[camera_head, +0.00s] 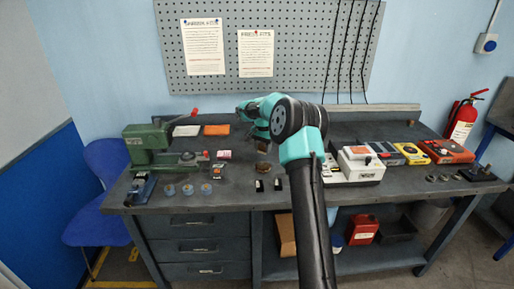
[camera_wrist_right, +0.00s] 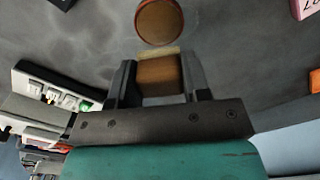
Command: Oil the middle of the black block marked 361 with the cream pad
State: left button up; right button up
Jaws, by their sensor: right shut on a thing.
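My right gripper (camera_head: 262,141) is over the back middle of the bench. In the right wrist view the gripper (camera_wrist_right: 160,82) is shut on a brown block with a cream edge, the cream pad (camera_wrist_right: 159,52). The held block also shows as a small brown shape in the head view (camera_head: 262,148). A round amber-brown dish (camera_wrist_right: 160,20) lies just beyond the pad, and is nearer the bench front in the head view (camera_head: 262,168). Two small black blocks, one left (camera_head: 259,186) and one right (camera_head: 278,184), are near the front edge; their marks are too small to read. My left gripper is not in view.
A green machine (camera_head: 147,146) stands at the left, with several small round pots (camera_head: 187,190) in front. A pink box (camera_head: 224,155) lies left of the dish. A white device (camera_head: 360,166) and several boxes (camera_head: 412,153) fill the right. Bench around the black blocks is mostly clear.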

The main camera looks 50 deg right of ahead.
aim_at(263, 165)
jog(key=shift+s+d, duration=0.1)
jog(key=shift+f, duration=0.1)
jog(key=shift+f, duration=2.95)
jog(key=shift+f, duration=0.5)
jog(key=shift+r, duration=0.1)
jog(key=shift+r, duration=3.4)
